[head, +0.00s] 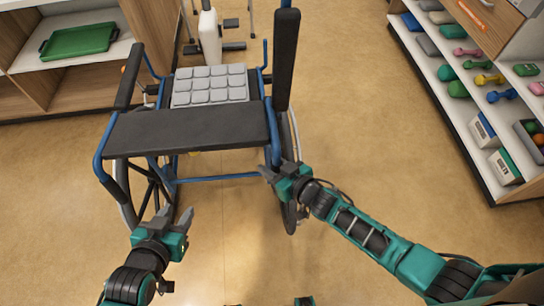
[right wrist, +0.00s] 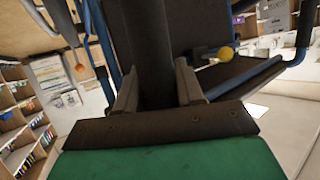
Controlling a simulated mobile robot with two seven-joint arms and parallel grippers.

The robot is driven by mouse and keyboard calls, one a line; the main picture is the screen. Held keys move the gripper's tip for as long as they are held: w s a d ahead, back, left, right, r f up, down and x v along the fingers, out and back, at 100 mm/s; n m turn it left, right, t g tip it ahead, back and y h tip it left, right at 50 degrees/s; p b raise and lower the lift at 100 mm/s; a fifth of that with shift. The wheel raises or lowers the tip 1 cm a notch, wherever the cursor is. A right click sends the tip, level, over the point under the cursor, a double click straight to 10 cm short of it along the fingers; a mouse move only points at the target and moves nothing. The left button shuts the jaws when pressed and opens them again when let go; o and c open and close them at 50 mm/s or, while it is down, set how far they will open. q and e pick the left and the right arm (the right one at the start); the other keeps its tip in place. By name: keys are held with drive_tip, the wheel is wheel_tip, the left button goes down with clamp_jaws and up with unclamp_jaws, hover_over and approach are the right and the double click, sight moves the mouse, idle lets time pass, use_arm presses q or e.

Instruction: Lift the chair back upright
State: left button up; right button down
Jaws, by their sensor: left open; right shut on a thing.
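A wheelchair with a blue tube frame and a grey padded seat cushion (head: 210,86) stands in front of me in the head view. Its black chair back (head: 185,129) shows its broad face upward and looks tilted toward me. Black handles stick out at its two near corners. My right gripper (head: 279,170) is shut at the right corner, on the handle; its fingers (right wrist: 157,92) clasp a dark bar in the right wrist view. My left gripper (head: 175,216) is open and empty, in front of the left wheel and near the left handle (head: 116,191), apart from it.
An armrest pad (head: 287,60) rises at the chair's right; another (head: 127,78) is at the left. A shelf unit (head: 465,90) with dumbbells and boxes stands right. A wooden cabinet holds a green tray (head: 78,41) left. Floor between chair and shelf is clear.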

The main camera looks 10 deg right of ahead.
sight(279, 166)
drive_tip(key=shift+d+r+g+p, duration=0.1)
drive_tip(key=shift+r+g+p, duration=0.3)
drive_tip(key=shift+r, duration=0.45)
use_arm(q)
drive_tip(key=shift+r+p, duration=0.35)
drive_tip(key=shift+r, duration=0.8)
use_arm(e)
drive_tip(key=shift+s+r+m+g, duration=0.2)
drive_tip(key=shift+r+m+g, duration=0.2)
drive_tip(key=shift+r, duration=0.3)
drive_tip(key=c, duration=0.8)
unclamp_jaws()
drive_tip(key=v, duration=1.3)
drive_tip(key=shift+s+a, duration=0.15)
drive_tip(key=shift+a, duration=0.1)
